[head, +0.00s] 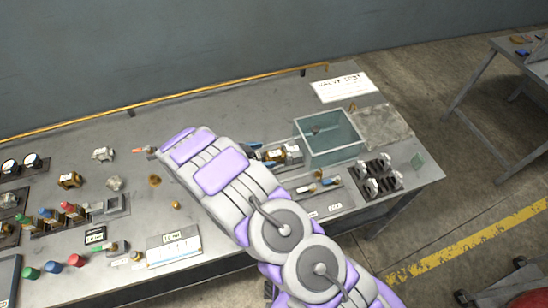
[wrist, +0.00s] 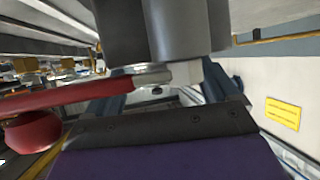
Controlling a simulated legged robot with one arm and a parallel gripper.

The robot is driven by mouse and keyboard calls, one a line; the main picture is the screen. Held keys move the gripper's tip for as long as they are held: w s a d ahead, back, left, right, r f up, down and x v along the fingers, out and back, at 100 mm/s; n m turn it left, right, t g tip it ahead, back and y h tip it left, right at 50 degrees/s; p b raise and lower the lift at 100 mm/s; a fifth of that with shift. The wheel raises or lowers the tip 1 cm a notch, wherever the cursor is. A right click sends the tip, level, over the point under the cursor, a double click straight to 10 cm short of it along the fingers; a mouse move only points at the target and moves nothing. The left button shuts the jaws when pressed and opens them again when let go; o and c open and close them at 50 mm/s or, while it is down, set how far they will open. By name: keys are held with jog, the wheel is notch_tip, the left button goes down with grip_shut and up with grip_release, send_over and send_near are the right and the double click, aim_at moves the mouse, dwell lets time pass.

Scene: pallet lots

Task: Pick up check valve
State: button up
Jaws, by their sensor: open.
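Several small brass and silver fittings lie on the grey workbench (head: 60,140) in the head view. They include a brass fitting (head: 69,180), a silver fitting (head: 103,154) and another silver one (head: 115,183). I cannot tell which piece is the check valve. My arm crosses the bench and hides its middle. In the head view my jaws cannot be made out clearly. In the wrist view my gripper (wrist: 160,105) is open, with bluish fingers left and right. A large grey cylinder (wrist: 160,30) and a red bar (wrist: 70,98) are very close; their contact with the fingers is unclear.
A clear-walled tank (head: 330,138) stands at the bench's right, beside a brass-and-silver assembly (head: 285,153) and a black rack (head: 380,178). Coloured-cap parts (head: 70,210) crowd the left. A yellow rail (head: 180,97) runs along the back. Another table (head: 500,80) stands right.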

aim_at(273, 154)
jog(key=x, duration=0.4)
jog(key=shift+s+d+r+b, duration=0.1)
jog(key=shift+d+b, duration=0.05)
jog(key=shift+b, duration=0.2)
jog(key=c, duration=1.5)
